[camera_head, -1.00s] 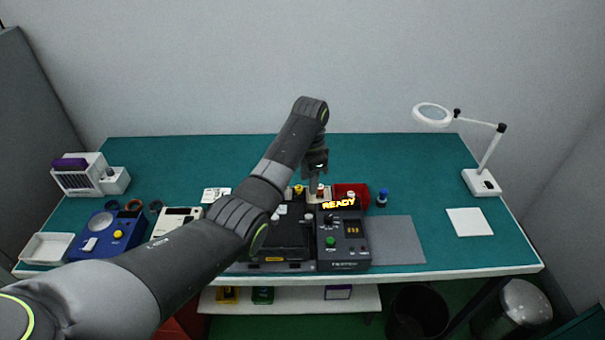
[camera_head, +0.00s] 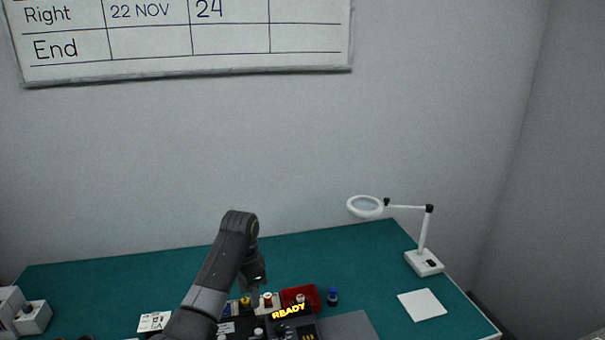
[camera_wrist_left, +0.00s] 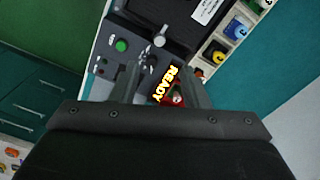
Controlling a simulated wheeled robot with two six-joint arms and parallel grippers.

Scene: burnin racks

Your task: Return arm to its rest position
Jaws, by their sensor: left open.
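My left arm (camera_head: 212,282) reaches in from the bottom of the head view, bent at its raised elbow. My left gripper (camera_head: 258,282) hangs pointing down above the bench, behind the black tester (camera_head: 300,332) with the glowing READY sign. In the left wrist view the gripper's two fingers (camera_wrist_left: 162,88) are apart with nothing held between them. The tester (camera_wrist_left: 118,62) with its green button lies below and beyond the fingers. The fingertips' height above it is hard to judge. My right gripper is in neither view.
A red bin (camera_head: 312,296), a blue-topped piece (camera_head: 333,297) and a white card (camera_head: 421,304) lie on the green bench (camera_head: 370,258). A magnifier lamp (camera_head: 424,262) stands at the right. A whiteboard (camera_head: 180,40) hangs above. The back of the bench is clear.

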